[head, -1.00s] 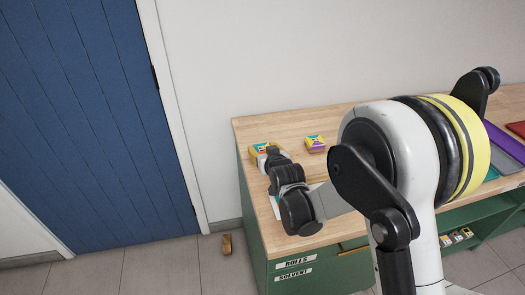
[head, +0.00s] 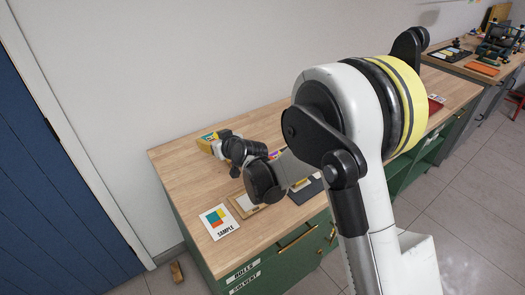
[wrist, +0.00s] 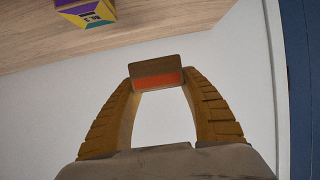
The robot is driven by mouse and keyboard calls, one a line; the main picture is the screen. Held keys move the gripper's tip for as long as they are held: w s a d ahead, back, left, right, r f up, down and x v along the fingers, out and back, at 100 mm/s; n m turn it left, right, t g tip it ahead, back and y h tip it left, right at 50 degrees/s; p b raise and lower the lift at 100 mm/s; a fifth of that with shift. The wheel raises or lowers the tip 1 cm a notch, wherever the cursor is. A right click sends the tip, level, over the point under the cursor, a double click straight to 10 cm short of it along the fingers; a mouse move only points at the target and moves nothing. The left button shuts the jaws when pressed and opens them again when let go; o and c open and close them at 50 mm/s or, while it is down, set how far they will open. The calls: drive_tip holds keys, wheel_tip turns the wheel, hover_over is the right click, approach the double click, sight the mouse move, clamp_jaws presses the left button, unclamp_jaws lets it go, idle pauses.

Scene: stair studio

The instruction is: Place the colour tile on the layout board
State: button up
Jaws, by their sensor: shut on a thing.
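My gripper (head: 208,141) is over the back left part of the wooden bench. In the wrist view its two ribbed fingers are closed on a small tile (wrist: 157,82) with an orange-red face and a brown edge, held across the fingertips. In the head view the tile is too small to tell apart from the fingers. A tan-edged board (head: 239,208) lies near the bench's front edge, partly hidden behind my arm; it may be the layout board. A white card marked SAMPLE (head: 229,226), with orange and teal blocks, lies left of it.
A yellow and purple box (wrist: 85,14) shows in the wrist view; in the head view my arm mostly covers it. A dark grey flat piece (head: 306,191) lies right of the board. The bench top (head: 183,178) is bare at left. A wooden block (head: 177,272) is on the floor.

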drive_tip(key=d+f, duration=0.2)
drive_tip(key=d, duration=2.5)
drive_tip(key=s+d+r, duration=0.1)
drive_tip(key=s+d, duration=0.2)
drive_tip(key=d, duration=0.3)
drive_tip(key=s+d+r+p, duration=0.1)
drive_tip(key=s+d, duration=0.2)
drive_tip(key=d, duration=0.4)
drive_tip(key=s+d+r, duration=0.1)
drive_tip(key=s+d, duration=0.2)
drive_tip(key=d, duration=0.3)
drive_tip(key=w+a+f+b, duration=0.1)
drive_tip(key=w+a+f, duration=0.1)
drive_tip(key=a, duration=0.1)
drive_tip(key=w+a+f+b, duration=0.1)
drive_tip(key=w+a+f, duration=0.1)
drive_tip(key=a, duration=0.1)
drive_tip(key=w+a+f+b, duration=0.2)
drive_tip(key=a+f, duration=0.1)
drive_tip(key=shift+w+f, duration=0.1)
drive_tip(key=shift+w, duration=0.1)
drive_tip(key=shift+f+b, duration=0.95)
drive_tip(key=shift+f, duration=0.95)
drive_tip(key=shift+f, duration=0.2)
drive_tip(key=o, duration=1.2)
drive_tip(key=shift+c, duration=0.2)
